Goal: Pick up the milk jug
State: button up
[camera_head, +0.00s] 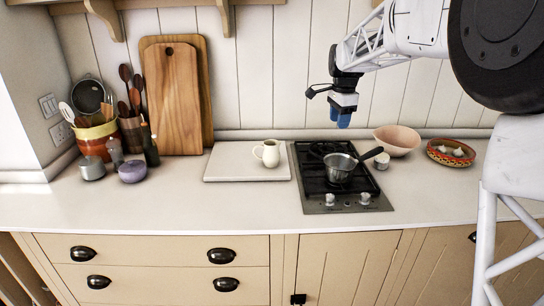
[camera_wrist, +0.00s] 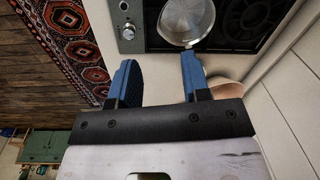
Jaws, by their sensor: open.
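The milk jug (camera_head: 267,153) is small, cream-white and upright, with its handle on the left. It stands near the right end of a pale flat board (camera_head: 228,169) on the counter, just left of the hob. My gripper (camera_head: 343,121) is in the air above the back of the hob, up and to the right of the jug, not touching it. In the wrist view its blue fingers (camera_wrist: 157,75) are apart with nothing between them. The jug does not show in the wrist view.
A steel saucepan (camera_head: 339,168) sits on the gas hob (camera_head: 320,199), its handle pointing right; it also shows in the wrist view (camera_wrist: 184,18). A pink bowl (camera_head: 397,141) stands right of the hob. Wooden boards (camera_head: 174,100) lean left. The front counter (camera_head: 200,206) is clear.

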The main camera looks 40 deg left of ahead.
jog(key=s+a+f+m, duration=0.1)
jog(key=a+f, duration=0.2)
jog(key=a, duration=0.6)
jog(key=s+a+f, duration=0.2)
jog(key=a+f, duration=0.1)
jog(key=a, duration=0.5)
jog(key=m, duration=0.1)
send_near(267, 154)
jog(key=shift+g+h, duration=0.3)
jog(key=a, duration=0.1)
jog(key=a+f, duration=0.1)
jog(key=a, duration=0.1)
jog(key=s+a+f, duration=0.1)
jog(key=a, duration=0.1)
jog(key=shift+a, duration=0.1)
jog(key=shift+f, duration=0.1)
jog(key=shift+f, duration=1.25)
jog(key=shift+w+f, duration=0.1)
jog(key=shift+f, duration=2.5)
grip_shut()
